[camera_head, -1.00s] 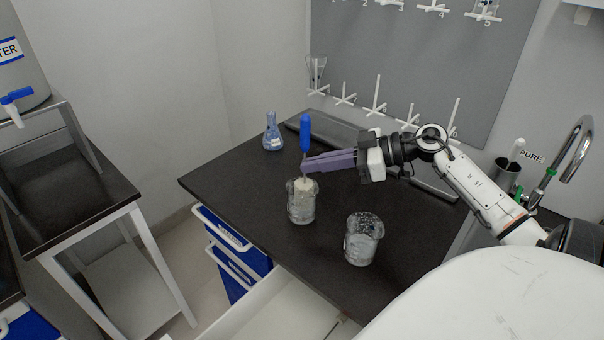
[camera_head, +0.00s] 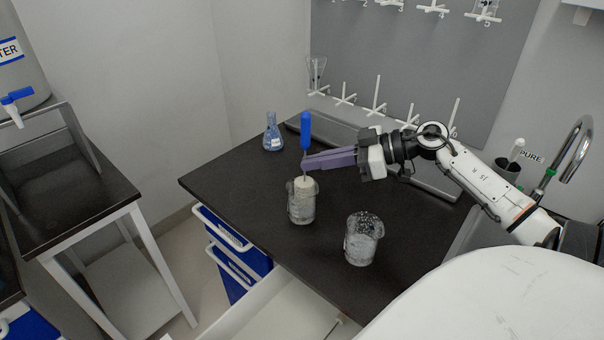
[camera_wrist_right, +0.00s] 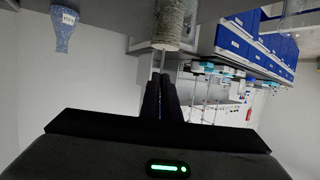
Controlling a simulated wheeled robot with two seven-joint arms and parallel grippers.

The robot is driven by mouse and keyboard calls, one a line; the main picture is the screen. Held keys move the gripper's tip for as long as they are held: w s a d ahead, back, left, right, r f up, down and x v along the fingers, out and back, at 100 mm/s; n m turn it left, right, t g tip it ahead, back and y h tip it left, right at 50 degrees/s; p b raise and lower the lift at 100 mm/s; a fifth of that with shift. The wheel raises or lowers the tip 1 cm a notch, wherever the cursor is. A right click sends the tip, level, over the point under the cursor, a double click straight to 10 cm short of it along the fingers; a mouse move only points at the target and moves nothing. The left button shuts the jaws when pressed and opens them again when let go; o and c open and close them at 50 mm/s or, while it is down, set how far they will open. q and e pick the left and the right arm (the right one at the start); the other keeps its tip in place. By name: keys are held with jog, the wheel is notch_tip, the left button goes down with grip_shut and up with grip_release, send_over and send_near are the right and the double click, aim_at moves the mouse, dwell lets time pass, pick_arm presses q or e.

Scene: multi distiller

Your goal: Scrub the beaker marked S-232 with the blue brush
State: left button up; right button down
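The blue-handled brush (camera_head: 306,130) stands upright over the left beaker (camera_head: 301,212), a cloudy glass one. The brush's pale bristle head (camera_head: 305,186) is at the beaker's mouth, its lower part seemingly inside. My right gripper (camera_head: 306,164) has its purple fingers shut on the brush's thin stem, between handle and bristles. In the right wrist view the shut fingers (camera_wrist_right: 160,80) meet the stem below the bristle head (camera_wrist_right: 174,24). A second beaker (camera_head: 362,240), with spotted glass, stands nearer on the right. I cannot read S-232 on either beaker. My left gripper is out of view.
A small blue flask (camera_head: 272,132) stands at the back left of the black table (camera_head: 240,180). A drying rack (camera_head: 420,70) hangs behind, and a sink tap (camera_head: 572,150) is at right. An open drawer (camera_head: 285,310) juts out in front.

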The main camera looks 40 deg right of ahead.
jog(key=shift+s+a+f, duration=0.2)
jog(key=shift+a+f, duration=0.35)
dwell(1.1)
notch_tip(320, 180, up, 12)
dwell(1.2)
dwell(0.6)
